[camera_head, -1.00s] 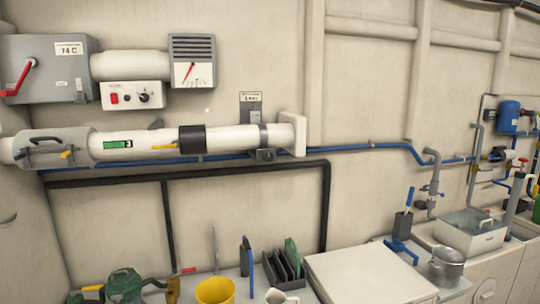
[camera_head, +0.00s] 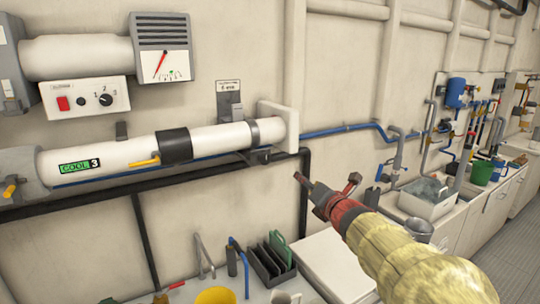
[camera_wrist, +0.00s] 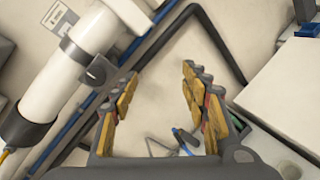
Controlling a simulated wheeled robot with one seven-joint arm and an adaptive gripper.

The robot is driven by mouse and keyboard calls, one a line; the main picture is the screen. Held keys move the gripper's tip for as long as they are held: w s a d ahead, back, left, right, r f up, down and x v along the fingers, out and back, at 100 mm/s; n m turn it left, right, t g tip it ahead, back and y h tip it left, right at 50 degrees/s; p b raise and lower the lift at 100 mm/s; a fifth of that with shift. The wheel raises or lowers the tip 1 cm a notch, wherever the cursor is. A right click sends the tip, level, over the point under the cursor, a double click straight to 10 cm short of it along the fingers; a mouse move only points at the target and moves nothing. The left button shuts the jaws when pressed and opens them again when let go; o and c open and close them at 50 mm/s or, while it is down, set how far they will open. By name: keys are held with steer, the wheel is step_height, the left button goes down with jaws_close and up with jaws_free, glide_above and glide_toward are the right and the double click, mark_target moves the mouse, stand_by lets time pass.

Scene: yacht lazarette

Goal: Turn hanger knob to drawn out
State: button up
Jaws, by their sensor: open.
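A white pipe (camera_head: 215,138) runs along the wall, held near its right end by a grey hanger strap (camera_head: 254,133). Below the strap is a dark hanger bracket with a knob (camera_head: 261,157); the knob also shows in the wrist view (camera_wrist: 97,73), left of my fingers. I cannot read the knob's setting. My gripper (camera_head: 326,181) is open and empty, to the right of and lower than the knob, apart from it. In the wrist view the two yellow-padded fingers (camera_wrist: 160,78) stand wide apart with bare wall between them. A small label plate (camera_head: 229,87) is above the pipe.
A black rail (camera_head: 110,190) and a blue pipe (camera_head: 345,129) run close to the hanger. A yellow lever (camera_head: 145,161) is on the pipe. Below, the counter holds a dark rack (camera_head: 270,265), a yellow cup (camera_head: 216,296) and a white box (camera_head: 335,265).

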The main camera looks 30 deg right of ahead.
mark_target(266, 159)
steer(key=w+a+r+n+t+y, duration=0.2)
steer(key=a+r+n+y, duration=0.3)
steer(key=a+n, duration=0.45)
steer(key=shift+n, duration=0.95)
steer(key=shift+w+d+r+b, duration=0.1)
steer(key=shift+w+d+b, duration=0.15)
steer(key=shift+w, duration=1.05)
steer(key=shift+w+d+b, duration=0.1)
steer(key=shift+w+d, duration=0.3)
steer(key=shift+w, duration=0.95)
steer(key=shift+w+d+r+b, duration=0.1)
steer(key=shift+w+d+b, duration=0.15)
steer(key=shift+w, duration=1.05)
steer(key=shift+c, duration=0.2)
steer(key=shift+f, duration=0.1)
steer(key=c, duration=1.1)
